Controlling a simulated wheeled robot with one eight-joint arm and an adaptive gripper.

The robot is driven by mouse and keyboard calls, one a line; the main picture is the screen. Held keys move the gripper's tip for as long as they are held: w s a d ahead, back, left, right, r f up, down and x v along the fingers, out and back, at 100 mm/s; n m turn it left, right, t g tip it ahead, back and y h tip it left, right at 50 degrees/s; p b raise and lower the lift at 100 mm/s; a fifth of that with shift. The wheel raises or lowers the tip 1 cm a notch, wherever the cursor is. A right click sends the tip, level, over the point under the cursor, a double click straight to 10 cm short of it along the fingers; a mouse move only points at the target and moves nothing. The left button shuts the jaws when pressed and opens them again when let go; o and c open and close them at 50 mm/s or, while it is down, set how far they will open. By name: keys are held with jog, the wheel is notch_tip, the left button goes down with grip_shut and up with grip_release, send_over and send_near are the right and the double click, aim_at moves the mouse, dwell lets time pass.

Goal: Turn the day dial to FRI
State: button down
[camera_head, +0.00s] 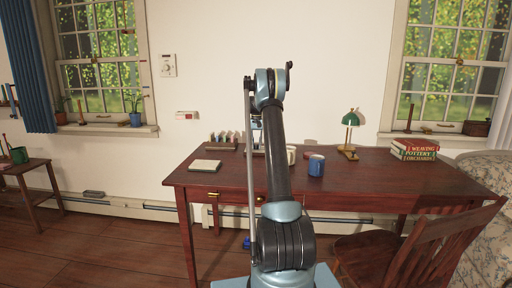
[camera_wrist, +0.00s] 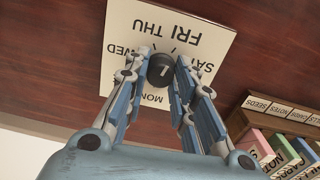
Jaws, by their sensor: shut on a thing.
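The day dial is a cream plate (camera_wrist: 212,20) with day names around a round black knob (camera_wrist: 160,70), seen in the wrist view. The lettering appears upside down: THU and FRI are at the top, WED at left, SAT at right and MON lower down. My gripper (camera_wrist: 161,62) is shut on the knob, with a finger on each side. A short pale mark shows on the knob, but I cannot tell which day it points to. In the head view my arm hides the dial and most of the gripper.
A card box (camera_wrist: 240,122) with labelled dividers stands close to the right of my gripper in the wrist view. On the desk (camera_head: 390,180) are a notepad (camera_head: 205,166), a blue mug (camera_head: 316,166), a green lamp (camera_head: 350,120) and stacked books (camera_head: 414,150). A chair (camera_head: 410,245) stands in front at right.

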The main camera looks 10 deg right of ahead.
jog(key=shift+m, duration=0.6)
jog(key=c, duration=1.3)
grip_release()
jog(key=shift+c, duration=0.2)
notch_tip(320, 180, up, 12)
jog(key=shift+f, duration=0.1)
